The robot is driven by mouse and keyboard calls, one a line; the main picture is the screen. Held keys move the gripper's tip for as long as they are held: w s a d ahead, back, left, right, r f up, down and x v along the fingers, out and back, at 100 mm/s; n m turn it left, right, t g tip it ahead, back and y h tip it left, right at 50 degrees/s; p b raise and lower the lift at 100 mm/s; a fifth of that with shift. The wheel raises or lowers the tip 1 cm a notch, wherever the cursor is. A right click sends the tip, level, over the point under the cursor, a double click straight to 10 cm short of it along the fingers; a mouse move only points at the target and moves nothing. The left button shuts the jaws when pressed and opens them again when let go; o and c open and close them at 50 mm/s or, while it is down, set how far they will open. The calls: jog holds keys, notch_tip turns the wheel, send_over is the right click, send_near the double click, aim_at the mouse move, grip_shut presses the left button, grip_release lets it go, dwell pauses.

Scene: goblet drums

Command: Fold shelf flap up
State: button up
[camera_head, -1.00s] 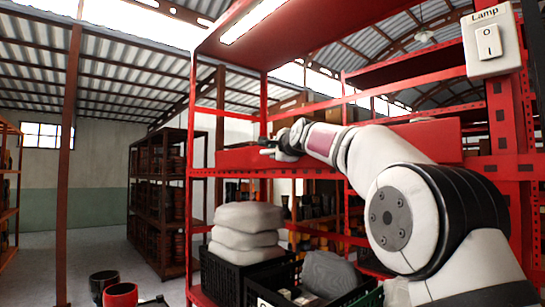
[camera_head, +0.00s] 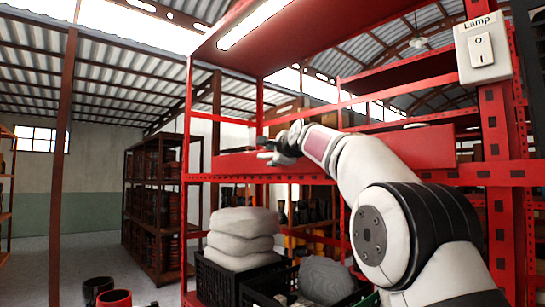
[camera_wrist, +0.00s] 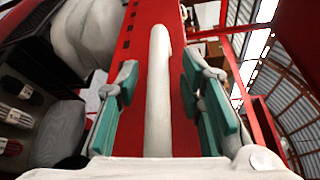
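The shelf flap (camera_head: 420,148) appears to be the long red panel along the front of the red shelf, standing above the perforated rail. My arm crosses in front of it and hides its middle. My gripper (camera_head: 270,150) is at the panel's left part in the head view. In the wrist view, my gripper (camera_wrist: 158,88) is open, with teal pads on both sides of a pale rounded bar (camera_wrist: 158,95). The bar lies before a red surface (camera_wrist: 145,30). A gap shows on each side of the bar. I cannot tell whether the bar belongs to the flap.
The red shelf has a lit lamp (camera_head: 252,22) under its top and a lamp switch (camera_head: 483,50) on its right post. Stacked pale sacks (camera_head: 242,238) and black crates (camera_head: 215,280) stand below my gripper. The floor at left (camera_head: 85,245) is largely open.

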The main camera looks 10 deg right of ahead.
jog(key=s+d+r, duration=0.1)
jog(key=s, duration=1.1)
jog(key=shift+d, duration=0.3)
jog(key=shift+w, duration=0.1)
jog(key=s+f+n+g+h, duration=0.1)
jog(key=s+f+n+g, duration=0.4)
jog(key=s+f, duration=1.4)
jog(key=s+d+f+n+g+h, duration=0.1)
jog(key=s+f+n+g, duration=0.5)
jog(key=s+f+n, duration=0.7)
jog(key=s+f, duration=0.5)
jog(key=s, duration=0.7)
jog(key=shift+f+n, duration=0.35)
jog(key=shift+n, duration=0.05)
